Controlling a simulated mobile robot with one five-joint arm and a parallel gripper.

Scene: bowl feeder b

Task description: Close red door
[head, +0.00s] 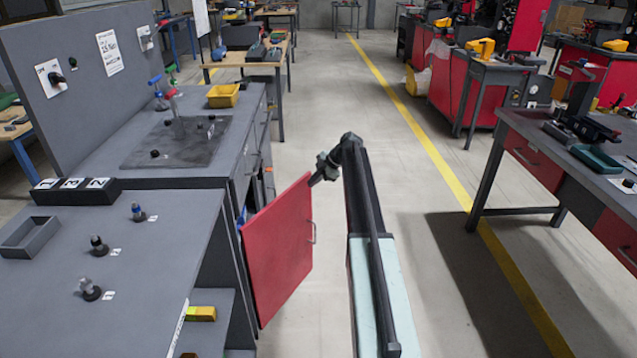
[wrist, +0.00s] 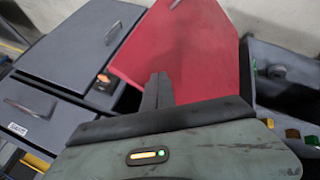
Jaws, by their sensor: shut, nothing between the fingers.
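The red door (head: 280,250) stands swung open from the front of the grey workbench cabinet, with its handle (head: 312,232) on the outer face near the free edge. My gripper (head: 314,181) is at the door's upper free corner; I cannot tell whether it touches. In the wrist view the red door (wrist: 205,50) fills the upper middle. There my gripper (wrist: 160,80) shows with its fingers together and nothing between them, in front of the door's face. The door's hinge line is partly hidden by the bench.
The grey workbench (head: 130,270) is on the left, carrying a small tray (head: 30,235) and several knobs. Grey drawers (wrist: 85,45) show in the wrist view. Open floor with a yellow line (head: 420,130) lies to the right, before another table (head: 570,150).

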